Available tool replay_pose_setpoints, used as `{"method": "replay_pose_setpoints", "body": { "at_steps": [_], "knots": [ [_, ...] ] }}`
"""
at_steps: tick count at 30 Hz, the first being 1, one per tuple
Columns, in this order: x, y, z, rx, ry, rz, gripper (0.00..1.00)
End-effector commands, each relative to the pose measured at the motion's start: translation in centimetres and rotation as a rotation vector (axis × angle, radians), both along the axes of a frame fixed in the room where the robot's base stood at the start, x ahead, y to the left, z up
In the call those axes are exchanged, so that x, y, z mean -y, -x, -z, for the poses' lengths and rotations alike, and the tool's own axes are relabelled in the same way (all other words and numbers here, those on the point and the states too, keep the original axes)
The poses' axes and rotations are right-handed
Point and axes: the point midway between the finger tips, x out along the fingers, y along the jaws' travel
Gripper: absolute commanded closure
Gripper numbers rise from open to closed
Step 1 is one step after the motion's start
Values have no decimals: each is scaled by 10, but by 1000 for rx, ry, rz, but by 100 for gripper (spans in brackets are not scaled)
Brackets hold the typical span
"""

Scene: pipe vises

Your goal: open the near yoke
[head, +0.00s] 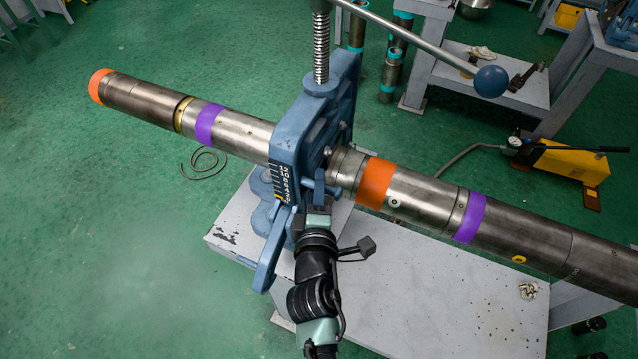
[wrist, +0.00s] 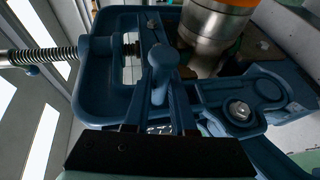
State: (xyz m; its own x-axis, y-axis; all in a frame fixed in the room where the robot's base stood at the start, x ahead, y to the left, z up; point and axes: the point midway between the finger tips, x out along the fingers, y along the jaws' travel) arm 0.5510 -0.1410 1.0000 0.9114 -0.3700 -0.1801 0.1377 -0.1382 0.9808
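The near yoke is the blue vise frame (head: 315,115) in the middle of the head view, standing upright around a steel pipe (head: 240,132). Its threaded screw (head: 321,45) rises from the top and also shows in the wrist view (wrist: 50,56). A blue latch handle with a rounded end (wrist: 162,60) shows in the wrist view on the yoke's side. My gripper (head: 318,203) is at the yoke's lower front side. In the wrist view my gripper's dark fingers (wrist: 160,105) lie on either side of the handle. Whether they touch it is unclear; the fingertips blend into the yoke.
A long bar with a blue ball (head: 491,81) reaches over the pipe at the upper right. The pipe has orange and purple bands. A grey bench (head: 440,290) lies below. A yellow pump (head: 572,162) stands at the right. Green floor (head: 100,240) is open at left.

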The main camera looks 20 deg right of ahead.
Motion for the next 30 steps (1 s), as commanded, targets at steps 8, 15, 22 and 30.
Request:
{"method": "replay_pose_setpoints", "body": {
  "at_steps": [8,15,22,30],
  "knots": [
    [0,0,0,0,0,0,100],
    [0,0,0,0,0,0,100],
    [0,0,0,0,0,0,100],
    [0,0,0,0,0,0,100]
  ]
}}
